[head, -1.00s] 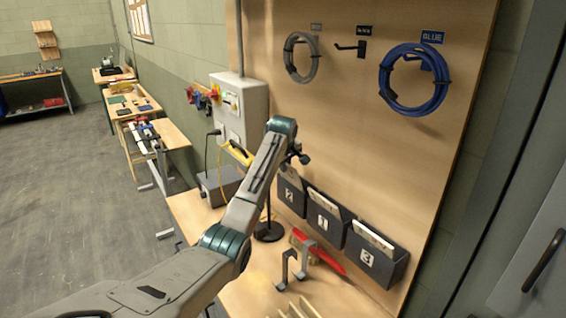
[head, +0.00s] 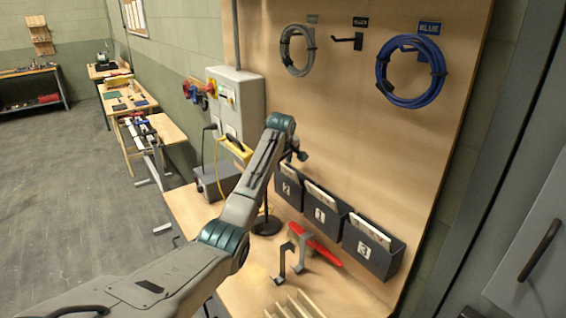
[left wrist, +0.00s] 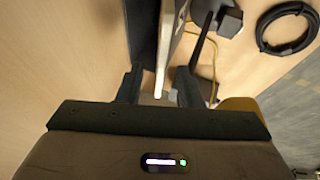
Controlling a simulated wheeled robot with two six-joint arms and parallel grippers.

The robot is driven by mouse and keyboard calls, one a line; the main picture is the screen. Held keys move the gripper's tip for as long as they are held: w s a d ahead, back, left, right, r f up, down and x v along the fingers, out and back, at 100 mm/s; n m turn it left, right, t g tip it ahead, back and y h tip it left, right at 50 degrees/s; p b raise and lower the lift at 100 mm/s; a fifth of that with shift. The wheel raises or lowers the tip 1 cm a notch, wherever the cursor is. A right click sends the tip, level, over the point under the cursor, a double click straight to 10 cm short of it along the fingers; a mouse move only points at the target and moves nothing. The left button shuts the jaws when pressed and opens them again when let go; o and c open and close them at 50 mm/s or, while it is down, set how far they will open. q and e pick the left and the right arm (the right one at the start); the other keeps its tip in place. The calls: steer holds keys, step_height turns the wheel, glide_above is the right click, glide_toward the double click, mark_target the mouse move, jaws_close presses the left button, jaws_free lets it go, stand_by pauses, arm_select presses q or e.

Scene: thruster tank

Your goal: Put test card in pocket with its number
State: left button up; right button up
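Three dark wall pockets hang in a row on the wooden board: pocket 2 (head: 287,191), pocket 1 (head: 320,216) and pocket 3 (head: 364,250). Pale cards show above the rims, such as the card in pocket 1 (head: 321,195) and the card in pocket 3 (head: 371,230); their numbers are unreadable. My left gripper (left wrist: 160,72) is open in the left wrist view, its fingers apart. A thin pale edge and a dark panel show between and beyond them; I cannot tell whether either finger touches. In the head view my wrist mostly hides this gripper, near pocket 2. My right gripper is out of view.
A bench (head: 183,200) below the pockets holds a red-handled tool (head: 318,250), a grey bracket (head: 292,262), a grey box (head: 219,180) and a dark round stand (head: 265,226). A blue cable coil (head: 384,85) and a grey coil (head: 285,55) hang above. A grey cabinet (head: 525,245) stands right.

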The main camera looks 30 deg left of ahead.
arm_select(q)
steer(key=shift+s+r, duration=0.1)
steer(key=shift+r, duration=0.15)
steer(key=b+v, duration=0.4)
steer(key=v, duration=0.6)
steer(key=shift+b, duration=0.4)
steer(key=shift+s+d+r, duration=0.1)
